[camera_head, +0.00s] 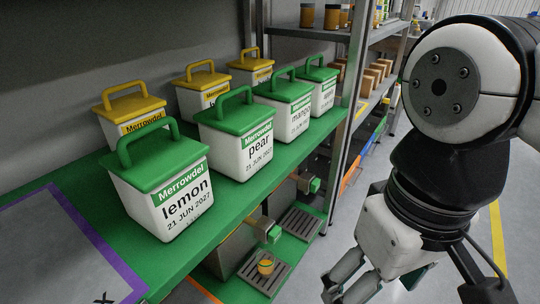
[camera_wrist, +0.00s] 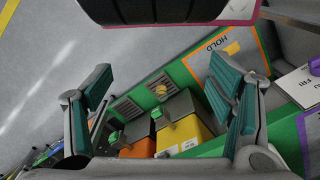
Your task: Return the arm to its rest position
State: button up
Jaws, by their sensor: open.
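My gripper (camera_wrist: 163,105) is open and empty in the wrist view, its two teal-padded fingers wide apart with nothing between them. In the head view my gripper (camera_head: 352,290) hangs at the lower right, over the floor and to the right of the green shelf (camera_head: 75,180). My arm is bent at the right of that view, clear of the shelf. The gripper's fingertips are partly cut off by the bottom edge there.
Tubs with green lids, marked lemon (camera_head: 183,200), pear (camera_head: 240,145) and mango (camera_head: 292,115), line the shelf edge. Yellow-lidded tubs (camera_head: 130,112) stand behind. Below are filler nozzles and a small yellow jar (camera_head: 265,267) on a drip grate. A rack post (camera_head: 346,120) stands near my arm.

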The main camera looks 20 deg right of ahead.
dwell(0.6)
notch_tip(320, 180, up, 32)
jog(key=t+p, duration=0.4)
jog(key=p, duration=2.6)
jog(key=shift+d+r+p, duration=0.25)
jog(key=shift+p, duration=0.1)
